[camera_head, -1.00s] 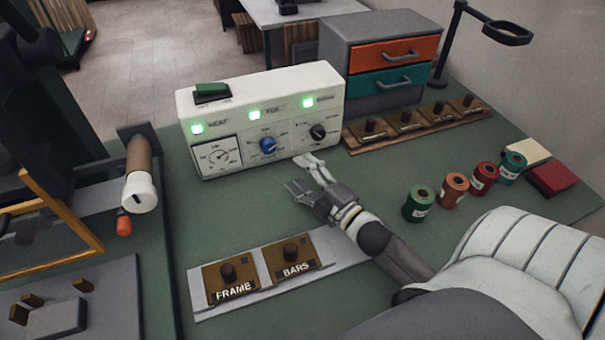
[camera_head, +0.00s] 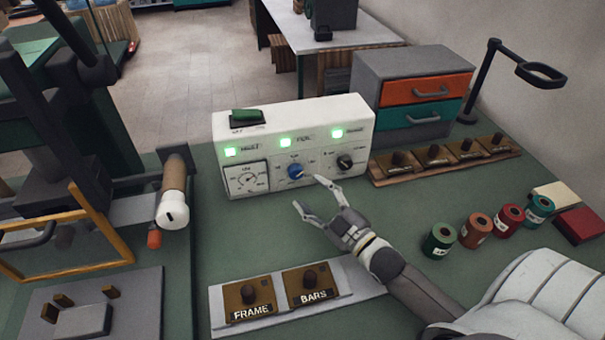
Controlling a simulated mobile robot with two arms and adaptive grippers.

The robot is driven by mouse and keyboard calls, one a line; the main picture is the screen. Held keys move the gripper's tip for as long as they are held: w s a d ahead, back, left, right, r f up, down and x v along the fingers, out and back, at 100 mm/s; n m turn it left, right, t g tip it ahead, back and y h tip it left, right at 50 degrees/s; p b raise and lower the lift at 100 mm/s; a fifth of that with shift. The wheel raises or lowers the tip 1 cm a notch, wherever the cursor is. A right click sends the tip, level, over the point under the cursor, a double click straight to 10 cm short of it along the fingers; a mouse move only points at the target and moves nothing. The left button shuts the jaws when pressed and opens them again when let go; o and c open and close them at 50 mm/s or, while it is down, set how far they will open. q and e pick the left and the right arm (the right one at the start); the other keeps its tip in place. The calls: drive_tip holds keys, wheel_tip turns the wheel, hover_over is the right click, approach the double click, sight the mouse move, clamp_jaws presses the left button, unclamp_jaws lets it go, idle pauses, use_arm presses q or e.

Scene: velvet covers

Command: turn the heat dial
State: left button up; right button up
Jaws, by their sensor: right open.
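A white control box (camera_head: 326,117) stands on the green bench. Its front has a round gauge (camera_head: 246,180) at left, a blue dial (camera_head: 295,171) in the middle and a black dial (camera_head: 345,162) at right. Three green lights glow above them. The word under the left light seems to read HEAT; the dial markings are too small to read. My right gripper (camera_head: 309,194) is open and empty in front of the box. Its spread fingers point toward the blue dial, just below and right of it in the picture. My left gripper is not in view.
A plate with FRAME (camera_head: 249,296) and BARS (camera_head: 314,286) blocks lies in front. Several foil rolls (camera_head: 476,230) stand at right. A drawer cabinet (camera_head: 413,84) and a rack of knobbed blocks (camera_head: 434,155) are behind. A press with a wooden handle (camera_head: 175,174) stands at left.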

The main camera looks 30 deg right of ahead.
sight(297, 175)
drive_tip(key=w+f+m+g+h+p, duration=0.1)
drive_tip(key=w+m+p, duration=0.1)
drive_tip(key=m, duration=0.4)
drive_tip(key=w+d+f+m+g+h+p, duration=0.1)
drive_tip(key=w+f+m+p, duration=0.1)
drive_tip(key=w+m, duration=0.3)
drive_tip(key=w+d+f+m+g+p, duration=0.1)
drive_tip(key=w+m+g+p, duration=0.1)
drive_tip(key=m, duration=0.6)
drive_tip(key=shift+w+d+f+m+h+p, duration=0.1)
drive_tip(key=shift+w+f+m+h+p, duration=0.15)
drive_tip(key=shift+w, duration=0.35)
drive_tip(key=shift+w+d+f+m+h+p, duration=0.15)
drive_tip(key=shift+w+p, duration=0.2)
drive_tip(key=shift+w, duration=0.25)
drive_tip(key=shift+a, duration=0.1)
